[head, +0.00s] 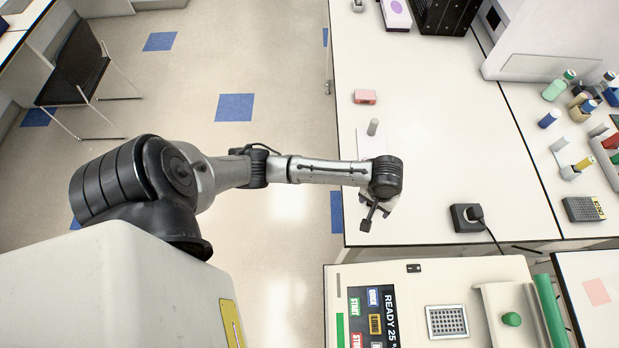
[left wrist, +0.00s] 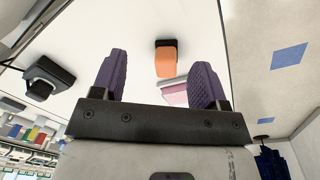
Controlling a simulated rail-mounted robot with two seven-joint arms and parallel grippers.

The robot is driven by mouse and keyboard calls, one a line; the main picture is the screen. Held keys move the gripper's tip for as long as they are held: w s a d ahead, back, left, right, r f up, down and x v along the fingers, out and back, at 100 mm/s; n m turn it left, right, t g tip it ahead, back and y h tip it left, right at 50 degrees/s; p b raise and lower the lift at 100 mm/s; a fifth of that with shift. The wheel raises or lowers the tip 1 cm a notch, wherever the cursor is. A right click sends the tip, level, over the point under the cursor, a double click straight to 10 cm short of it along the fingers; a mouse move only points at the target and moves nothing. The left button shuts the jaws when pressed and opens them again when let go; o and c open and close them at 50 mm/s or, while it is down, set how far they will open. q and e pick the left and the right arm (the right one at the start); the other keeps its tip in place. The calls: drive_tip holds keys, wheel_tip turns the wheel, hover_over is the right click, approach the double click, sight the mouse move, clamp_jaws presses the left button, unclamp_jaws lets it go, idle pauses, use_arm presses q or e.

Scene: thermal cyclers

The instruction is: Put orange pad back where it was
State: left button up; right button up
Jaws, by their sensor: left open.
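An orange pad (left wrist: 166,60) with a dark end lies on the white bench in the left wrist view, appearing between the two purple fingers. My left gripper (left wrist: 161,60) is open and empty, with the fingers apart on either side of the pad in the picture and not seen touching it. In the head view my left gripper (head: 376,211) hangs over the near left part of the bench, pointing down. I cannot make out the orange pad in the head view; the wrist may hide it. My right gripper is in neither view.
A pink-red box (head: 365,97) and a small grey cylinder (head: 373,127) on a white sheet stand beyond my wrist. A black socket with plug (head: 466,217) is to the right. A machine with coloured buttons (head: 430,300) is in front. Mid-bench is clear.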

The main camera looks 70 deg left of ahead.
use_arm(q)
drive_tip(key=s+d+f+m+t+h, duration=0.15)
drive_tip(key=s+d+m, duration=0.4)
drive_tip(key=s, duration=0.55)
drive_tip(key=s+a+r+m+t+y, duration=0.1)
drive_tip(key=s+a+r+m+y, duration=0.1)
drive_tip(key=s, duration=0.9)
drive_tip(key=shift+r+m, duration=0.45)
drive_tip(key=shift+r, duration=0.3)
